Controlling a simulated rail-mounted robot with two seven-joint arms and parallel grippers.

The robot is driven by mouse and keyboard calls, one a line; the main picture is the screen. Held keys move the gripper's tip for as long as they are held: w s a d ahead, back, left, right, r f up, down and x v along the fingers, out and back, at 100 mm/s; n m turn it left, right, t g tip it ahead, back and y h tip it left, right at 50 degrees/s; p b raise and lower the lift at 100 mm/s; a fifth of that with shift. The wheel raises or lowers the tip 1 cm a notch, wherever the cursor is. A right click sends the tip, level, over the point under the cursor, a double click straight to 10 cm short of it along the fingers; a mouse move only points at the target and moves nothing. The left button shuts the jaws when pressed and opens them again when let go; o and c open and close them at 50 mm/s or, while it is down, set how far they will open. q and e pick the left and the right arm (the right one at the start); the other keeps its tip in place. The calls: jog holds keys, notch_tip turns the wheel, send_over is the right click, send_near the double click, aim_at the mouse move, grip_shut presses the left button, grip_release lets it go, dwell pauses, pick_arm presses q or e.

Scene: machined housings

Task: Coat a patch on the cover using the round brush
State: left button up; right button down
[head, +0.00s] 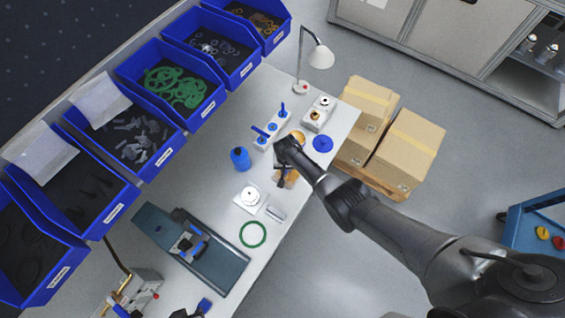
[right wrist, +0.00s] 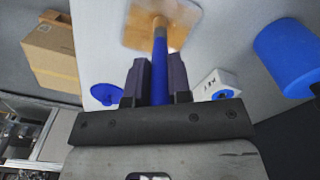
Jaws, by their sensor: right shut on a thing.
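My right gripper (right wrist: 160,82) is shut on the blue handle of a round brush (right wrist: 159,62), with a grey ferrule and tan bristles. The bristle end lies over a tan, square plate (right wrist: 138,30), which may be the cover; I cannot tell whether they touch. In the head view my right gripper (head: 284,158) is above the bench, and the tan plate (head: 291,178) is partly hidden beneath it. My left gripper is not in view.
A white square part (head: 250,196) and green ring (head: 253,234) lie nearer. A lamp (head: 318,58) stands behind; cardboard boxes (head: 408,148) are beyond the bench edge.

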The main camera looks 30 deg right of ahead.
jog(key=shift+s+a+b, duration=0.4)
jog(key=shift+s, duration=0.3)
jog(key=w+b, duration=0.1)
jog(key=w+a+b, duration=0.1)
jog(key=w, duration=0.1)
jog(key=w+a+b, duration=0.1)
jog(key=b, duration=0.1)
jog(key=shift+w+a, duration=0.15)
jog(key=shift+w, duration=0.05)
dwell(1.0)
jog(key=shift+r, duration=0.15)
